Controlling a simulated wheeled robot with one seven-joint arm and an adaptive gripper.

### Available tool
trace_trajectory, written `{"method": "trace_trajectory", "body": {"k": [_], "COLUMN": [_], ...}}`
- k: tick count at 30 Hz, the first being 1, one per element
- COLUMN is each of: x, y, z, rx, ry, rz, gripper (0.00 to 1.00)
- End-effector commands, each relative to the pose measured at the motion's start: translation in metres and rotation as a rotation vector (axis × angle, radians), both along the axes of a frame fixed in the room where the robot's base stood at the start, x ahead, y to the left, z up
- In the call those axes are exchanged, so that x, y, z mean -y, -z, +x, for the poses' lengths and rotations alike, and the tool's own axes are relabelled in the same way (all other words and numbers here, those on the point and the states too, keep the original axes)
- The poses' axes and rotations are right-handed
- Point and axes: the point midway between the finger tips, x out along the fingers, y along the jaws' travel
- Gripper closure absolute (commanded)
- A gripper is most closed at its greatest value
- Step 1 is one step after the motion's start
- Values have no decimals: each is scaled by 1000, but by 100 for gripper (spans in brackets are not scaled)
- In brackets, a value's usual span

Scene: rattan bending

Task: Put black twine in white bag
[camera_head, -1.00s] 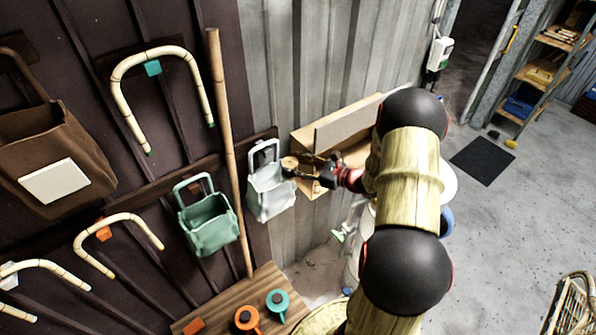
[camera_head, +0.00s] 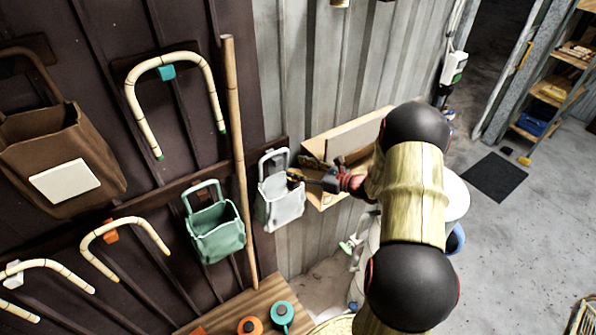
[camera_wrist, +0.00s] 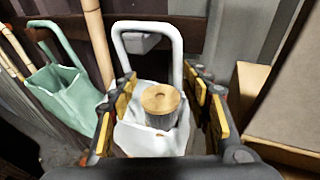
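The white bag (camera_head: 281,207) hangs by its handle on the wall rail, right of the bamboo pole. It also shows in the wrist view (camera_wrist: 135,138). The black twine (camera_wrist: 160,118) is a dark spool with a round wooden end. In the wrist view it sits upright in the white bag's mouth, its lower part hidden by the bag's wall. In the head view I cannot make it out. My gripper (camera_head: 292,177) is at the bag's right rim. In the wrist view my gripper (camera_wrist: 163,88) is open, with gaps between its yellow pads and the spool.
A green bag (camera_head: 216,236) hangs left of the bamboo pole (camera_head: 236,150). A wooden box (camera_head: 340,140) is on the wall just right of my gripper. Orange (camera_head: 250,326) and teal (camera_head: 282,314) spools stand on the wooden table (camera_head: 222,319) below.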

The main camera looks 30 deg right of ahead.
Motion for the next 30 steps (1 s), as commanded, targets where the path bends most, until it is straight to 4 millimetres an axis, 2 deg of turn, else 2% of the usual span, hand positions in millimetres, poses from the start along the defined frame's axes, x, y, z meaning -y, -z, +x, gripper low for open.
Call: {"method": "trace_trajectory", "body": {"k": [8,19,23,30], "x": [0,2,10,29], "y": [0,-1,-4,-16], "z": [0,-5,-20,-64], "rx": [0,-1,0,2], "ry": [0,1,4,5], "rz": [0,0,0,-1], "gripper": [35,35,35,35]}}
